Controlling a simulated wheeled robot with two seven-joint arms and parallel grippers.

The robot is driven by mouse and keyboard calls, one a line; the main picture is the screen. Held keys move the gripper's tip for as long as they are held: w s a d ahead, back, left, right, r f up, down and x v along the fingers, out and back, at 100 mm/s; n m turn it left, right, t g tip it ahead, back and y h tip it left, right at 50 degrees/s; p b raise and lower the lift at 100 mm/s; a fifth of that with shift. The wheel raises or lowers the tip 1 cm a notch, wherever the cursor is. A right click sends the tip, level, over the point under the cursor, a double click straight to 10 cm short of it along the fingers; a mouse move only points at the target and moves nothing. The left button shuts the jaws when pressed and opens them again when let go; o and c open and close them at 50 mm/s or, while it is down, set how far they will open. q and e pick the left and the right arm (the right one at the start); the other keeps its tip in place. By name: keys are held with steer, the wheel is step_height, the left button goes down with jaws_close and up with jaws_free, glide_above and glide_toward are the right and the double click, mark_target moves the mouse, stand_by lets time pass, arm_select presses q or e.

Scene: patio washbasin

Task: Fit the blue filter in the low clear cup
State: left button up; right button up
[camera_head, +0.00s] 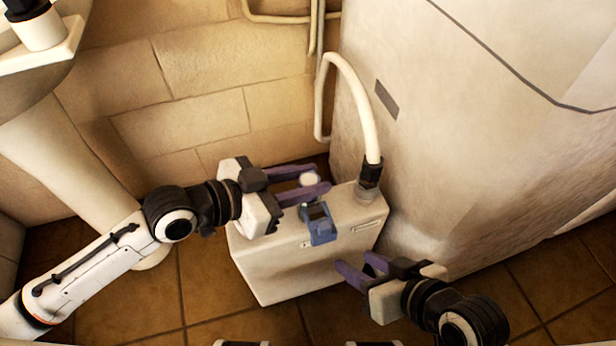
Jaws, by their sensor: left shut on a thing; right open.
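My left gripper (322,178) is shut on a small round white piece (309,180), over the back of the top of a white box (283,262). The only clearly blue thing is a blue piece with a dark face (320,222) at the box's top front edge, just in front of my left fingers. I cannot tell whether it is the filter. A pale, see-through collar (367,194) under the hose end may be the clear cup; its inside is hidden. My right gripper (354,260) is open and empty by the box's front face, low at the right.
A white hose (358,105) with a black fitting (371,171) comes down to the box's right end. A large pale cabinet (470,130) stands close at the right. A washbasin (40,55) on a pedestal is at the left. Tiled floor (210,285) is free left of the box.

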arm_select(q)
steer(key=shift+f+b, duration=0.35)
steer(key=shift+f, duration=0.2)
steer(key=o, duration=0.8)
steer(key=shift+c, duration=0.2)
steer(key=p+v, duration=0.3)
steer(key=v, duration=0.8)
steer(key=shift+d, duration=0.1)
stand_by(0.3)
